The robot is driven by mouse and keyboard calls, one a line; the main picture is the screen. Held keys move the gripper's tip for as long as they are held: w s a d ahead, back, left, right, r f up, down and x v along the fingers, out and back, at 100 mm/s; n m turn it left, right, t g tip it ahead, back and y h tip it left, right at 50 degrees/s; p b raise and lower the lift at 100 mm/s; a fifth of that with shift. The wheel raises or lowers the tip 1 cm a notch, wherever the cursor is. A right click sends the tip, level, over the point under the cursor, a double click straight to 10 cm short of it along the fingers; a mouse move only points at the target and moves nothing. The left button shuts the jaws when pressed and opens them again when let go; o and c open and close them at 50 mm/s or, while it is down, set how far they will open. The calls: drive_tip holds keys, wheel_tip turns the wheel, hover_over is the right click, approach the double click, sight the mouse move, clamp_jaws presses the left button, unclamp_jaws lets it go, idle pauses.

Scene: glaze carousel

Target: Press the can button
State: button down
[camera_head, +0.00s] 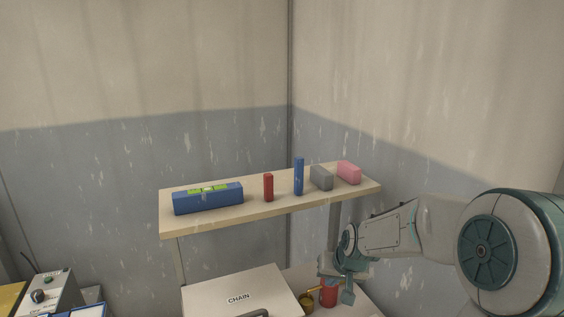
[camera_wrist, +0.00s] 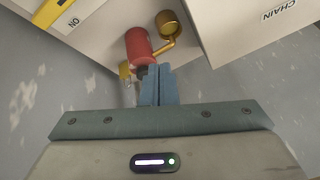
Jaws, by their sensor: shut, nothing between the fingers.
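The red can (camera_head: 328,292) stands at the lower right, beside the white CHAIN box. In the wrist view the red can (camera_wrist: 139,46) shows with a brass pipe (camera_wrist: 165,48) leading to a brass cup (camera_wrist: 169,24). A small brass part (camera_wrist: 125,69) shows at the can's near end; I cannot tell whether it is the button. My gripper (camera_head: 347,297) is shut and empty, close to the right of the can. In the wrist view my gripper's closed fingertips (camera_wrist: 157,70) reach just short of the can and pipe; contact cannot be told.
The white CHAIN box (camera_head: 238,291) stands left of the can. A wooden shelf (camera_head: 262,211) above holds a blue spirit level (camera_head: 208,200), several upright or small blocks and a pink block (camera_head: 348,172). A box with a knob (camera_head: 50,294) is at lower left.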

drive_tip(key=s+d+r+g+h, duration=0.1)
drive_tip(key=s+r, duration=0.2)
drive_tip(key=s, duration=1)
drive_tip(key=s+d+r+g, duration=0.1)
drive_tip(key=s+r, duration=0.2)
drive_tip(key=s, duration=1)
drive_tip(key=shift+r+n+h, duration=0.4)
idle(1.2)
